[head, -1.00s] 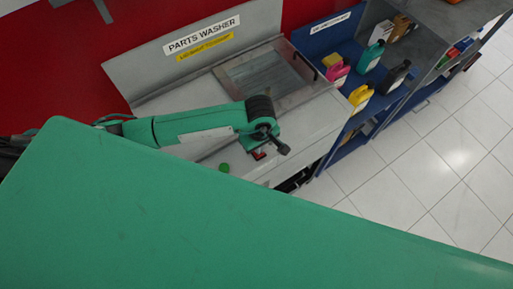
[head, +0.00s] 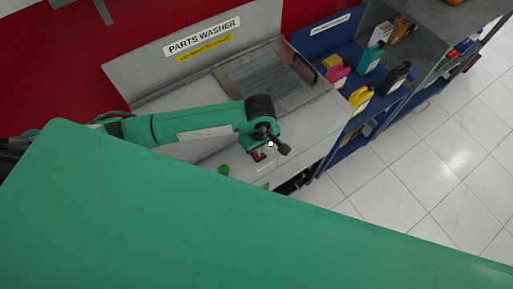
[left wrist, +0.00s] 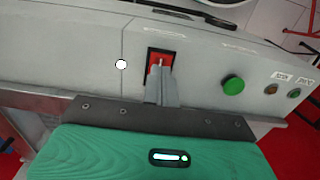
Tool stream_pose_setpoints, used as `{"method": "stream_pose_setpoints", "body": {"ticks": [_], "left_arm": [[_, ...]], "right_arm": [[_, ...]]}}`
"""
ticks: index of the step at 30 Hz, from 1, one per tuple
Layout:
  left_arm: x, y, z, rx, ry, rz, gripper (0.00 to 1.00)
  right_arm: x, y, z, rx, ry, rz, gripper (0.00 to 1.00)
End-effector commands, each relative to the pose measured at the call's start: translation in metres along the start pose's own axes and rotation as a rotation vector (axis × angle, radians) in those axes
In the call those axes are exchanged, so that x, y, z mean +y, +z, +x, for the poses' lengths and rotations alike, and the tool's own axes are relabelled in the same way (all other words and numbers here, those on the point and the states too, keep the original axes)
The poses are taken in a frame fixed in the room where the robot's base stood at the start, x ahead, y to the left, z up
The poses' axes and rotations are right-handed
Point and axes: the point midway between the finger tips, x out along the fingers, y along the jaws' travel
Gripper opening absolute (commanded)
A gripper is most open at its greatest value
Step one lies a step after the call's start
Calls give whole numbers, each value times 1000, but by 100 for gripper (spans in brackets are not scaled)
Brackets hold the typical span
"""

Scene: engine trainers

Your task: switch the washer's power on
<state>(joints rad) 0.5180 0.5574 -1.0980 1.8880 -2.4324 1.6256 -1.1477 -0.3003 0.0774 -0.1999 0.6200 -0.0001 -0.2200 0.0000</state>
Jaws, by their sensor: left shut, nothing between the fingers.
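The parts washer (head: 165,93) is a grey cabinet with a labelled back panel and a windowed lid. On its front control panel is a red power switch (left wrist: 153,62) in a dark frame, also visible in the head view (head: 258,156). My left gripper (left wrist: 161,70) is shut and empty, its fingertips at the switch and covering part of it; contact is hard to tell. Beside the switch, a round lamp (left wrist: 121,64) shows bright white; it also shows in the head view (head: 271,144). My right gripper is not in view.
A green button (left wrist: 233,85) sits on the panel on the other side of the switch, with smaller round controls (left wrist: 271,89) beyond it. A blue shelf (head: 345,147) with bottles stands right of the washer. Tiled floor (head: 430,150) is open at the right.

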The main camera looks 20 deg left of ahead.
Motion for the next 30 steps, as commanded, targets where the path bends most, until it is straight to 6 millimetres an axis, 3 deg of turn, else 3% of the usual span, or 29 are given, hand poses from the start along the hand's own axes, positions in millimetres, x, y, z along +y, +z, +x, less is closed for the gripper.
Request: {"method": "stream_pose_setpoints", "body": {"ticks": [18,30], "left_arm": [[0,0,-52,1,1,2,0],[0,0,-54,0,-1,1,0]], "right_arm": [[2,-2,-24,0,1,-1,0],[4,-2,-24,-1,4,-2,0]]}}
